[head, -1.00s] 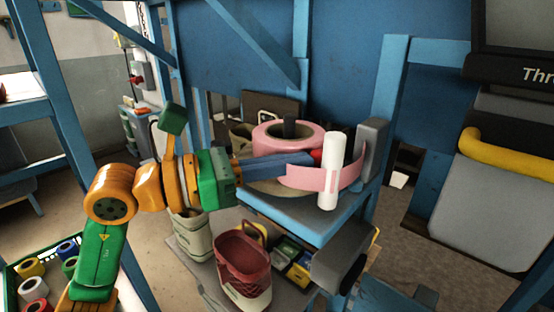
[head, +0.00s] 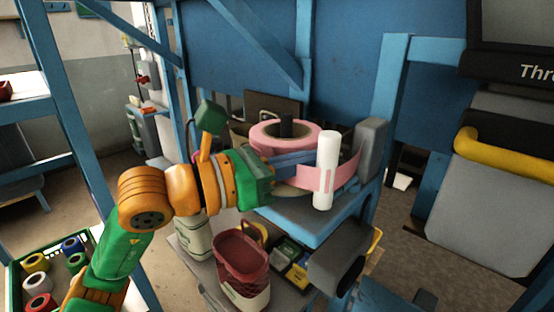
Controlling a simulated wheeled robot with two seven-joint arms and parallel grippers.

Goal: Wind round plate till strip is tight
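A pink strip roll (head: 268,133) lies flat around a dark hub (head: 286,124) on a blue stand. A beige round plate (head: 287,190) shows only in part under the roll. My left gripper (head: 306,168) reaches in from the left, its blue fingers level between the roll and the strip. Its tips are hidden behind the strip and post, so its grip is unclear. My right gripper is not in view.
A grey block (head: 370,140) stands upright at the stand's right edge. Blue frame posts (head: 390,110) rise close behind. Below stand a dark red bag (head: 243,258) and a pale sack (head: 192,238). A green crate (head: 12,292) with coloured spools is at lower left.

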